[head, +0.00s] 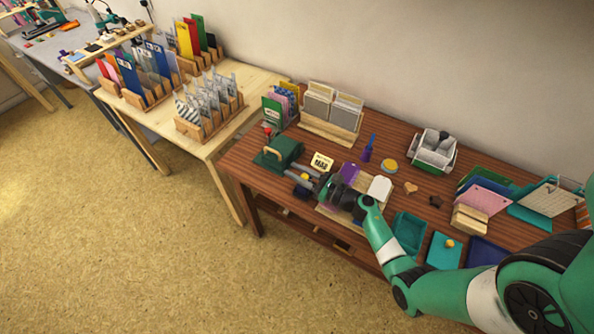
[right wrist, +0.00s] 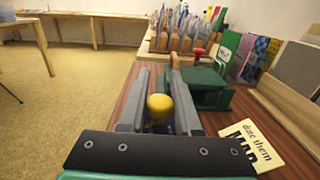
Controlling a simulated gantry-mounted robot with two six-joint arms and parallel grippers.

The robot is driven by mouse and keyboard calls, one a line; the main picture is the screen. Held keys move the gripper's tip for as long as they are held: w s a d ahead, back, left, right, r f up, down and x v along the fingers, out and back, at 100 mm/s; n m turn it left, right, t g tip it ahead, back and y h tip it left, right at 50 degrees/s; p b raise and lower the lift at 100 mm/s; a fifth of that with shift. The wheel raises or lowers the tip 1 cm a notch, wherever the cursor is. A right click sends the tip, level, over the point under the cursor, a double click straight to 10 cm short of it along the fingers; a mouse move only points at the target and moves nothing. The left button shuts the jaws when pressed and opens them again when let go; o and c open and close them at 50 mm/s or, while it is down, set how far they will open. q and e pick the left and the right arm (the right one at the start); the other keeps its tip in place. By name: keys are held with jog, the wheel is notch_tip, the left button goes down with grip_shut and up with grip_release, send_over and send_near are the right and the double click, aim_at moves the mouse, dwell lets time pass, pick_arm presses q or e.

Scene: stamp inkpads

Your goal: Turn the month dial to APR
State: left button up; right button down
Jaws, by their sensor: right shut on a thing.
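My right gripper (head: 302,178) reaches left over the brown table. It is shut on a small yellow-knobbed stamp (head: 304,177) with a dark blue body. In the right wrist view the yellow knob (right wrist: 160,106) stands between the two grey fingers (right wrist: 159,85); most of the body below is hidden. No month marking on a dial can be made out. My left gripper is not in view.
A dark green box (head: 279,151) with a wooden handle lies just beyond the fingertips. A card rack (head: 331,112) stands behind. A purple stamp (head: 368,147), a yellow round pad (head: 389,166) and teal trays (head: 408,233) lie around the arm. The table's front edge is close.

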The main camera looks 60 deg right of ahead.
dwell(0.9)
jog(key=c, duration=0.6)
grip_release()
jog(key=s, duration=0.3)
jog(key=s+a+p, duration=0.1)
jog(key=s, duration=0.3)
jog(key=s+p, duration=0.1)
jog(key=s, duration=0.2)
jog(key=shift+s+a, duration=0.15)
jog(key=shift+s, duration=0.15)
jog(key=shift+s+a, duration=0.15)
jog(key=shift+s, duration=0.25)
